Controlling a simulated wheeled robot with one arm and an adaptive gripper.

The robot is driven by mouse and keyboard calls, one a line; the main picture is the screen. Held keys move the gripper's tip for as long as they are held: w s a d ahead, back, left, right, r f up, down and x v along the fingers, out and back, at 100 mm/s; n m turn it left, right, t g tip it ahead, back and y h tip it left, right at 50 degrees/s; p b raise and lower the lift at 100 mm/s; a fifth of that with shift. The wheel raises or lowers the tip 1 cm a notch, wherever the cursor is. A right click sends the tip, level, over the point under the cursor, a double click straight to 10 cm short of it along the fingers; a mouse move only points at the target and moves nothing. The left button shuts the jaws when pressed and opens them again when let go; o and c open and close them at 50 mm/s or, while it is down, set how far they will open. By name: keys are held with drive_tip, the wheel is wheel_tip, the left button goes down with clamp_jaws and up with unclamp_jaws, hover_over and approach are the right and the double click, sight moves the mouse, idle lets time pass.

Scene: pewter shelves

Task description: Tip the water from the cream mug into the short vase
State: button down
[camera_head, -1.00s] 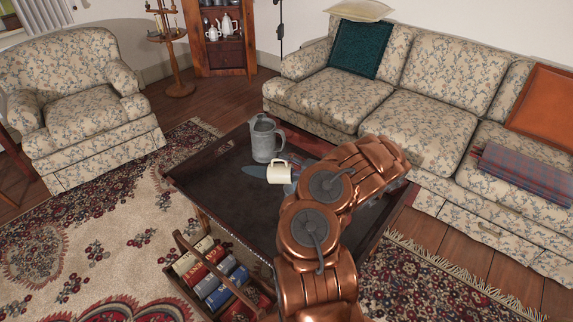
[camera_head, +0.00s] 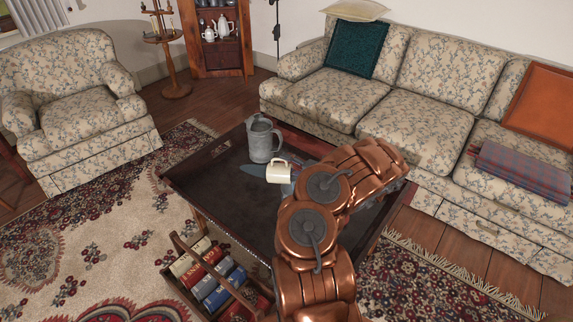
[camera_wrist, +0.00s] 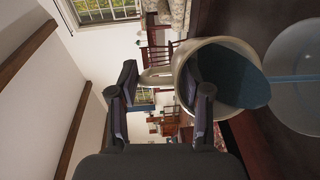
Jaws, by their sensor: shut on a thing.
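My gripper (camera_wrist: 165,97) is shut on the cream mug (camera_head: 278,175), with its fingers at the handle. In the wrist view the mug (camera_wrist: 185,82) is tilted well over, its mouth toward the camera. Dark blue water (camera_wrist: 248,88) lies against its lower side. A round, clear glass vessel (camera_wrist: 297,85), probably the short vase, shows beside and below the mug, cut off by the frame edge. I see no stream between them. In the head view a bluish see-through shape (camera_head: 252,170) by the mug may be this vessel. My arm hides the gripper there.
A grey metal pitcher (camera_head: 262,142) stands on the dark coffee table (camera_head: 215,180), close behind the mug. A wooden carrier of books (camera_head: 215,280) stands on the rug at the front. A floral sofa (camera_head: 415,110) is behind the table, and an armchair (camera_head: 80,105) is at left.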

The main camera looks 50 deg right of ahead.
drive_tip(key=shift+s+d+r+m+t+y+b, duration=0.1)
drive_tip(key=shift+s+d+m+t+b, duration=0.1)
drive_tip(key=shift+s+d+t+b, duration=0.4)
drive_tip(key=shift+s+d+m+t+y+b, duration=0.15)
drive_tip(key=shift+s+t+b, duration=0.25)
drive_tip(key=shift+b, duration=0.4)
drive_tip(key=shift+s+d+r+m+t+y+b, duration=0.1)
drive_tip(key=shift+s+d+m+t+b, duration=0.25)
drive_tip(key=shift+s+b, duration=0.3)
idle(3.0)
drive_tip(key=shift+r, duration=0.1)
idle(1.7)
drive_tip(key=shift+w+a+n+g+p, duration=0.3)
drive_tip(key=shift+w+n+g+p, duration=0.45)
drive_tip(key=shift+p, duration=1.3)
